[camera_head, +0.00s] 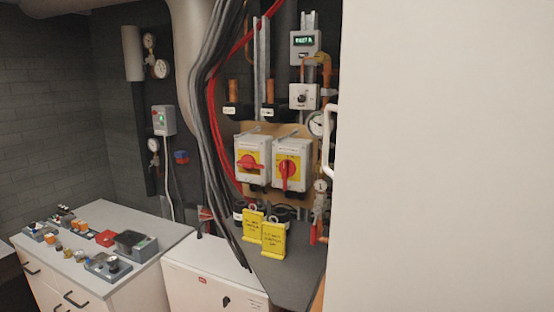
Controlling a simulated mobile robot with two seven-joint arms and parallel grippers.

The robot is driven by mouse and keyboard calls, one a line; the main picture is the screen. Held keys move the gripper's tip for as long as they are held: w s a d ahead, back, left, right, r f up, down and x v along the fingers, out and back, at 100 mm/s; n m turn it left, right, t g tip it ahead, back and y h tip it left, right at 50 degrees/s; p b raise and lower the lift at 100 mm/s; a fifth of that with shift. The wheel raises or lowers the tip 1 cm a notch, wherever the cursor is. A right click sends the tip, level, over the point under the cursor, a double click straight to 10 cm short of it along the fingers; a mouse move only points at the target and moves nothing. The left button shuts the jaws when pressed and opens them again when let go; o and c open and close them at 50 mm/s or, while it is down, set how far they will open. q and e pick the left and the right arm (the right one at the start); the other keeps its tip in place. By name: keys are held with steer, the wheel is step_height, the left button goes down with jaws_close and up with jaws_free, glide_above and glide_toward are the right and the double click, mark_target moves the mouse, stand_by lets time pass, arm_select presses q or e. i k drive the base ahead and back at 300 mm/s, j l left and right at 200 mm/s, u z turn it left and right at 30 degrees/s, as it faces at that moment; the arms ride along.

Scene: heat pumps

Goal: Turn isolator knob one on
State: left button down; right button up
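Two isolator boxes hang side by side on a tan backboard (231,128). Each is a pale box with a yellow plate and a red rotary knob. The red knob on the left isolator (250,162) lies roughly level. The red knob on the right isolator (287,170) stands roughly upright. The labels above the knobs are too small to read, so I cannot tell which is number one. Neither of my grippers is in view.
A large pale panel (440,150) fills the right side, with a white handle (329,155) at its left edge. Yellow tags (273,240) hang below the isolators. Black and red cables run left of them. A bench (160,228) with small parts stands at left.

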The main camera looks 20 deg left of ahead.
mark_target(248, 162)
steer(key=i+j, duration=0.2)
steer(key=j, duration=0.25)
steer(key=i+j+u, duration=0.1)
steer(key=j, duration=0.35)
steer(key=i+j, duration=0.55)
steer(key=j, duration=0.3)
steer(key=i+j+u, duration=0.1)
steer(key=j, duration=0.3)
steer(key=i+j, duration=0.3)
steer(key=i+j+u, duration=0.1)
steer(key=i, duration=0.4)
steer(key=j, duration=0.1)
